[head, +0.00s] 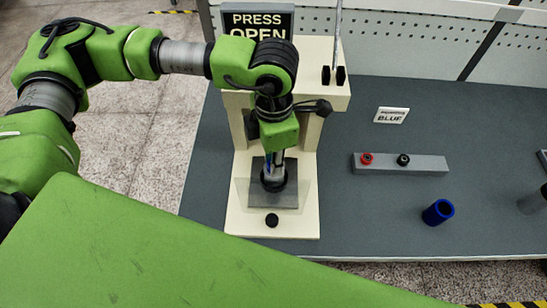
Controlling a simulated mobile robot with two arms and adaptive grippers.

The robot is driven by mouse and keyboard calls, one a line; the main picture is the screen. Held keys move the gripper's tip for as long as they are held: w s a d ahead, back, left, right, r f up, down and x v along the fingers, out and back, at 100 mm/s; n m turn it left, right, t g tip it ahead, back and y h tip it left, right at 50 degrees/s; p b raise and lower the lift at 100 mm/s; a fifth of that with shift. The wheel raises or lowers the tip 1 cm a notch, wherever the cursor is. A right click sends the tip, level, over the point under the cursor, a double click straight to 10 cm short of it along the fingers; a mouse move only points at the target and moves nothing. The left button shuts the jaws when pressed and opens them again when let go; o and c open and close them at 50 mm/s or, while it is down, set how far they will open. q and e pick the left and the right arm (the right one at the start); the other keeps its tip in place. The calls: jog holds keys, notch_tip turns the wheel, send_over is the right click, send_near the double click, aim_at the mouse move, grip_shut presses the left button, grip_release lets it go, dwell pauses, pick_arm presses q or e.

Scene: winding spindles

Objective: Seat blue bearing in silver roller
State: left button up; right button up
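My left arm comes in from the left and reaches down in front of the cream press (240,205). Its wrist and hand hide most of the press opening. My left gripper (274,166) points down there; its fingers are too small and covered to read. A silver cylinder (278,158), perhaps the silver roller, shows upright below the hand, above a dark round seat (272,183). A thin blue sliver (267,164) shows beside it. It may be the blue bearing, but I cannot tell whether it is held or seated. My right gripper is not in view.
A sign (258,22) reads PRESS OPEN. A grey rack (428,164) holds a red bearing (367,159) and a black one (403,160). A blue roller (438,212) and a grey cylinder (533,203) stand to the right. The BLUE card (391,115) is behind the rack.

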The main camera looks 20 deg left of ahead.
pick_arm(q)
jog(key=shift+f, duration=0.15)
jog(key=o, duration=1)
notch_tip(320, 180, up, 12)
jog(key=shift+r, duration=0.1)
dwell(0.6)
